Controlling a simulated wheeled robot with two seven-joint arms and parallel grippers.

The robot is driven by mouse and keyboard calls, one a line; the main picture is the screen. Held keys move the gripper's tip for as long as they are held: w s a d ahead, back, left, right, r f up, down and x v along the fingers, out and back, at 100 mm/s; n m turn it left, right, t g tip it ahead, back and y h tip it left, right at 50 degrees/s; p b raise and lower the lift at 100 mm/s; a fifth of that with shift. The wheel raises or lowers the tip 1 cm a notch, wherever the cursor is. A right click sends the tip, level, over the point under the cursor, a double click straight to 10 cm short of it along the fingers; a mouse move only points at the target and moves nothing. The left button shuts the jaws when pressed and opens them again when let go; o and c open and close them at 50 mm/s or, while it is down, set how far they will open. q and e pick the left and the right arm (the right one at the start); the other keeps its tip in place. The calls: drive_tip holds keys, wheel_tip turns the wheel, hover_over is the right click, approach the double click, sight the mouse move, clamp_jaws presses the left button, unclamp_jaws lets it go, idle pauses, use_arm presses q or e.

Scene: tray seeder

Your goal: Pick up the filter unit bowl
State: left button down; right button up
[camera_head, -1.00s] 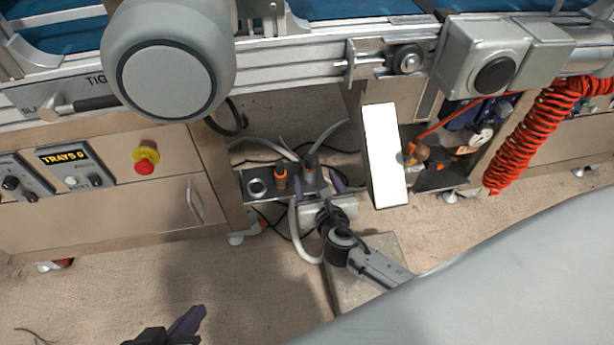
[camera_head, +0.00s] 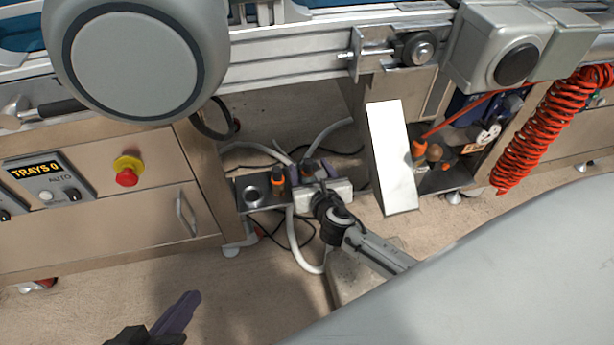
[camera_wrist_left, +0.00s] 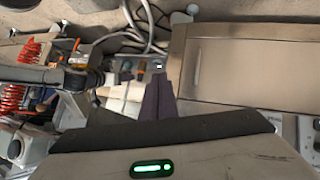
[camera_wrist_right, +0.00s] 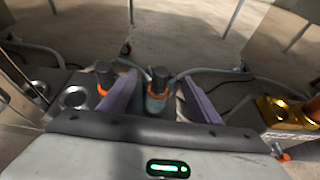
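What looks like the filter unit bowl (camera_wrist_right: 157,98), a short grey-blue cylinder with a dark top and orange trim, stands upright between the fingers of my right gripper (camera_wrist_right: 158,98) in the right wrist view. Those fingers are apart, one on each side; I cannot tell whether either touches it. In the head view my right gripper (camera_head: 311,174) is at the low metal shelf, and the bowl's dark top (camera_head: 308,165) is partly hidden by it. My left gripper (camera_head: 188,305) is low over the floor, away from the shelf. In the left wrist view its fingers (camera_wrist_left: 158,92) are together and empty.
On the shelf (camera_head: 243,207) stand a similar orange-collared cylinder (camera_head: 279,180) and a round metal ring (camera_head: 252,194). Grey hoses loop behind and below. A bright white panel (camera_head: 392,160) stands to the right, and a cabinet (camera_head: 160,218) to the left. Open floor lies in front.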

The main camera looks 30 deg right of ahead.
drive_tip(key=c, duration=1.2)
